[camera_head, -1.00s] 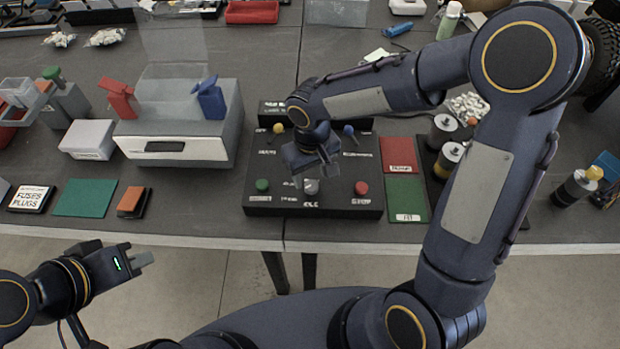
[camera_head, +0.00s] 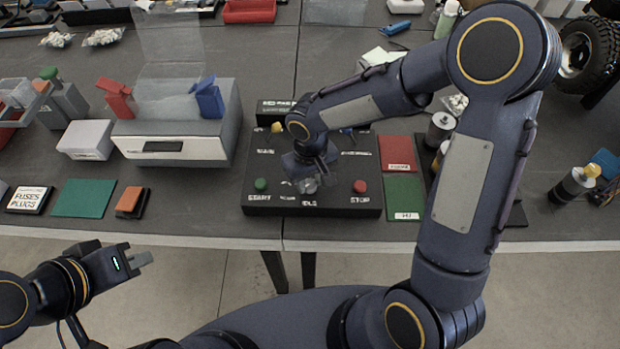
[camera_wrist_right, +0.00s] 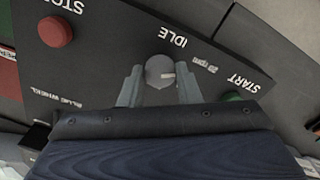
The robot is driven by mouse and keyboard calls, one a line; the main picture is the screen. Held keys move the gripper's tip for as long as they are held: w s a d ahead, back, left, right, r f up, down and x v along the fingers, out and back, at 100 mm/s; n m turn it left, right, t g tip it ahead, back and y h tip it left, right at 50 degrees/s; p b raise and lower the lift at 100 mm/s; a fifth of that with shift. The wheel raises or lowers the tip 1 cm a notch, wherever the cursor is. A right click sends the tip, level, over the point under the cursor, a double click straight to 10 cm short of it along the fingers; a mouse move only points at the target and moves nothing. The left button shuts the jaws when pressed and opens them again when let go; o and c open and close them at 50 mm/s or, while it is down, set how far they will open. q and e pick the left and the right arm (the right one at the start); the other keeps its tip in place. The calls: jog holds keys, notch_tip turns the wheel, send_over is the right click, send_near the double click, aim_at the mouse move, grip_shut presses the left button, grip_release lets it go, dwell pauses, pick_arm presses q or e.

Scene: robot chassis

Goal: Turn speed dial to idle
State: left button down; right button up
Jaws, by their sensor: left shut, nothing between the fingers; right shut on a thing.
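The speed dial (camera_wrist_right: 160,71) is a grey round knob on the black control panel (camera_head: 345,203), between the green START button (camera_head: 260,185) and the red STOP button (camera_head: 360,187). My right gripper (camera_wrist_right: 159,88) is shut on the dial, one finger on each side of it. A small light mark shows on the dial's right side in the right wrist view. The IDLE label (camera_wrist_right: 172,42) is printed beside the dial, with a smaller label between IDLE and START. In the head view the right gripper partly covers the dial. My left gripper (camera_head: 139,259) is shut and empty, left of the panel in front of the table.
Red (camera_head: 397,153) and green (camera_head: 404,191) pads lie right of the panel. A grey box with red and blue levers (camera_head: 175,140) stands to its left. Yellow and blue levers stand at the panel's back, partly covered by my right arm.

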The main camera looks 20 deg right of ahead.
aim_at(310, 184)
jog(key=shift+n, duration=0.3)
jog(key=n, duration=1.1)
jog(key=shift+r, duration=0.1)
jog(key=shift+n, duration=0.3)
dwell(0.4)
jog(key=o, duration=1)
notch_tip(310, 184, up, 8)
jog(key=shift+f, duration=0.1)
